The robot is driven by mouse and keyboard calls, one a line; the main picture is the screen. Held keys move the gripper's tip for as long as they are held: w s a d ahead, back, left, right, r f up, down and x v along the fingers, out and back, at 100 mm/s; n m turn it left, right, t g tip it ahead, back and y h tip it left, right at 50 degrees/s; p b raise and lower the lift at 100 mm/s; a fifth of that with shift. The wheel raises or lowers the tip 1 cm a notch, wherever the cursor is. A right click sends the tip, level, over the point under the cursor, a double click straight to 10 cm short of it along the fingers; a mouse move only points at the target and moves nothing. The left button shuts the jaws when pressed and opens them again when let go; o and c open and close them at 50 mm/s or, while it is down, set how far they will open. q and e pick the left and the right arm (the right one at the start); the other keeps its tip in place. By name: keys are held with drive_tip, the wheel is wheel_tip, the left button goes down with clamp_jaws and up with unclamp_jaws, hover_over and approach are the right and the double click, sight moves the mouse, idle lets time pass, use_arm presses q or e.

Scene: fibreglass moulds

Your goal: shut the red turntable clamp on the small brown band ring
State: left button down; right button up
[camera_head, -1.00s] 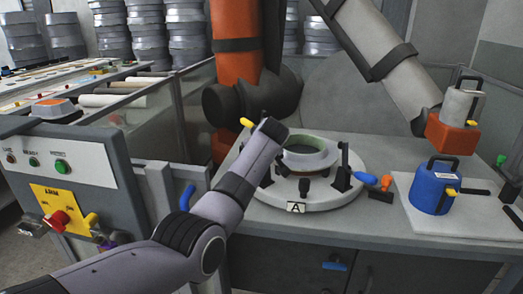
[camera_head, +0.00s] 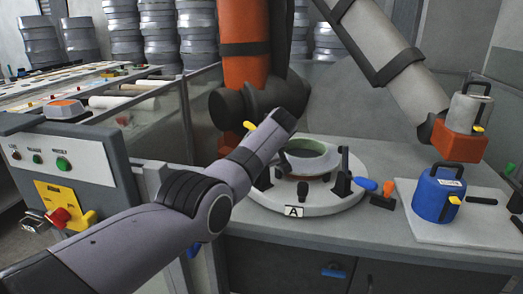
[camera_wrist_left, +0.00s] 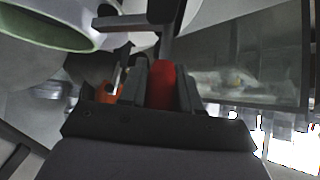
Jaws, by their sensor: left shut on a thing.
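The turntable (camera_head: 343,198), a pale round plate labelled A, stands on the grey bench. A ring (camera_head: 307,158), green inside with a brownish lower band, sits at its middle; the green inner face also shows in the wrist view (camera_wrist_left: 55,30). Upright dark clamps stand around it. My left arm reaches over the turntable's left side, and its wrist hides the jaws in the head view. In the wrist view, my left gripper (camera_wrist_left: 161,85) is shut on the red clamp handle (camera_wrist_left: 160,82). The clamp's contact with the ring is hidden. My right gripper is not in view.
A blue canister (camera_head: 437,193) stands on a pale board at right. Blue (camera_head: 366,184) and orange (camera_head: 388,189) handles stick out right of the turntable. A control box (camera_head: 60,160) is at left.

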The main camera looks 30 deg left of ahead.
use_arm(q)
drive_tip(key=shift+a, duration=0.1)
drive_tip(key=c, duration=0.9)
unclamp_jaws()
drive_tip(key=shift+o, duration=0.2)
drive_tip(key=shift+r, duration=0.1)
drive_tip(key=shift+s+d+r, duration=0.35)
drive_tip(key=shift+d+r, duration=0.1)
drive_tip(key=shift+d, duration=0.05)
drive_tip(key=shift+v, duration=2.8)
drive_tip(key=shift+a+f, duration=0.1)
